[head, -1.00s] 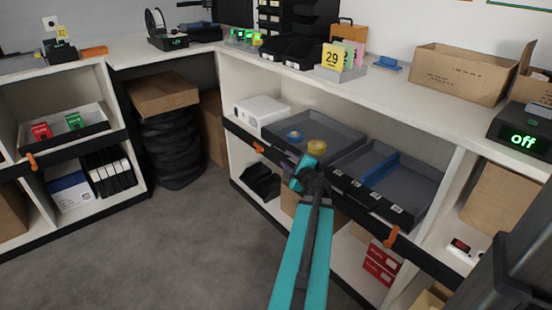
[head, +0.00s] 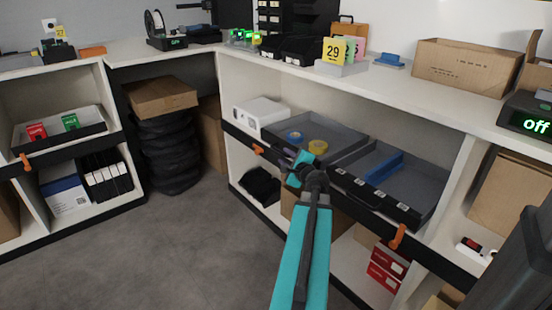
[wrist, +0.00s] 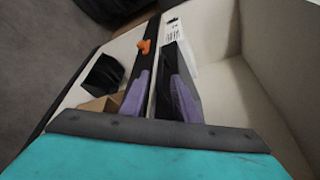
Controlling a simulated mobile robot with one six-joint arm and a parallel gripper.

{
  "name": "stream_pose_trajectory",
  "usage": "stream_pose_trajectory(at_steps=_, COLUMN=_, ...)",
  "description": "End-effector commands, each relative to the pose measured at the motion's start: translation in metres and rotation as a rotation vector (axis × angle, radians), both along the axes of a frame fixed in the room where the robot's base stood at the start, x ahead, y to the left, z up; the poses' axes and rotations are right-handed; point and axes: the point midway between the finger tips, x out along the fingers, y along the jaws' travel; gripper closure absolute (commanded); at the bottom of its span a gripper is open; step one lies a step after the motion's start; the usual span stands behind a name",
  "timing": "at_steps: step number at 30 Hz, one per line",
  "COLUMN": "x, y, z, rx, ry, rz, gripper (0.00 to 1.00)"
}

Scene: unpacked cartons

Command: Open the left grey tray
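The left grey tray (head: 345,137) lies on the middle shelf of the right-hand unit. A dark panel lies against the right finger; whether the fingers touch the tray is unclear.
A second grey tray (head: 412,184) with a blue divider sits to the right. A white box (head: 260,113) stands to the left. A black rail with an orange clip (head: 258,149) runs along the shelf front; the clip also shows in the wrist view (wrist: 144,46). The floor (head: 170,245) is clear.

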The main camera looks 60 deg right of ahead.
Motion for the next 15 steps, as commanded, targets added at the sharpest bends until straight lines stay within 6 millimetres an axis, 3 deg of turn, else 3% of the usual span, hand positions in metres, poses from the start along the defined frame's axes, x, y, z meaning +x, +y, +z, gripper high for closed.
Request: stream_pose_trajectory(at_steps=15, x=0.044, y=-0.033, z=-0.012, rx=0.000, ry=-0.001, rz=0.001, gripper=0.72)
